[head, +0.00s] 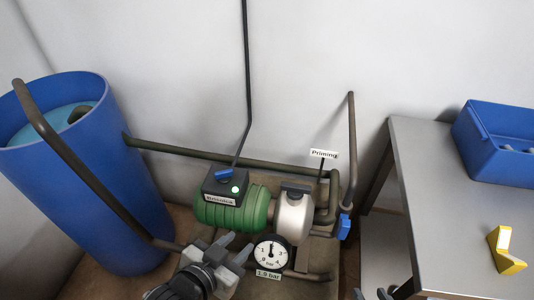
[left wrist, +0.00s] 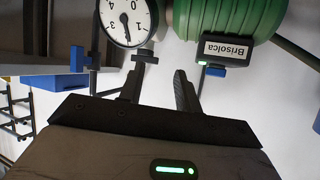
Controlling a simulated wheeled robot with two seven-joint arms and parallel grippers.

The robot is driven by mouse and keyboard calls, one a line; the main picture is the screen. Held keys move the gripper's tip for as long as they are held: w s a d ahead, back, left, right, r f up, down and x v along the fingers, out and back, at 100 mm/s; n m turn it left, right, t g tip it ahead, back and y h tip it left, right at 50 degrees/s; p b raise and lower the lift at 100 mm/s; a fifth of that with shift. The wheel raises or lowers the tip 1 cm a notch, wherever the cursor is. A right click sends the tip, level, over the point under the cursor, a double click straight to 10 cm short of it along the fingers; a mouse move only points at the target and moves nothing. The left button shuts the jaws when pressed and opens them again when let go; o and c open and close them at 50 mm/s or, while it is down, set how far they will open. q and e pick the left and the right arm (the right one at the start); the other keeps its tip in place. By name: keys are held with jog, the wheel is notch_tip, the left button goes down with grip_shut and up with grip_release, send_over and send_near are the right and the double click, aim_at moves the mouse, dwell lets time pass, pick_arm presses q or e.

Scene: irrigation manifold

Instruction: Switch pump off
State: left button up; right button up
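The pump (head: 232,209) has a green ribbed motor and a pale housing. A dark switch box (head: 222,197) labelled "Brisolca" sits on top, with a blue knob (head: 223,174) and a lit green lamp (head: 235,189). The left wrist view shows the label (left wrist: 230,50), the lit lamp (left wrist: 202,62) and the blue knob (left wrist: 215,72). My left gripper (head: 238,246) is open and empty, in front of the pump and apart from the knob; its spread fingers show in the left wrist view (left wrist: 158,85). My right gripper (head: 371,294) is partly visible at the bottom edge, fingers apart.
A blue barrel (head: 130,200) is at left, joined by pipes. A blue valve handle (head: 344,226) is right of the pump. A grey table (head: 440,190) carries a blue bin (head: 490,155) and yellow object (head: 505,255).

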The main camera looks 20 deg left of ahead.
pick_arm(q)
jog(key=w+d+r+m+t+h+b, duration=0.2)
jog(key=w+r+m+h, duration=0.4)
jog(key=m, duration=0.3)
jog(key=w+d+r+m+t+h+b, duration=0.2)
jog(key=w+r+m+h, duration=0.2)
jog(key=w+r+m, duration=0.3)
jog(key=m+g+y+b, duration=0.6)
jog(key=m+g+y, duration=0.6)
jog(key=m, duration=1.6)
send_near(224, 171)
jog(key=w+f+h, duration=0.1)
jog(key=f, duration=0.1)
jog(key=w+f+g+h+b, duration=0.1)
jog(key=f, duration=0.3)
jog(key=shift+w+d+f+g+h, duration=0.1)
jog(key=shift+w+f+g+h, duration=0.25)
jog(key=shift+w+g+h, duration=0.05)
jog(key=shift+x, duration=0.75)
pick_arm(e)
jog(key=shift+t+y, duration=0.4)
jog(key=shift+t, duration=0.1)
jog(key=f, duration=0.3)
jog(key=a+f, duration=0.1)
jog(key=f, duration=0.1)
jog(key=shift+w+f, duration=0.15)
jog(key=shift+w, duration=0.15)
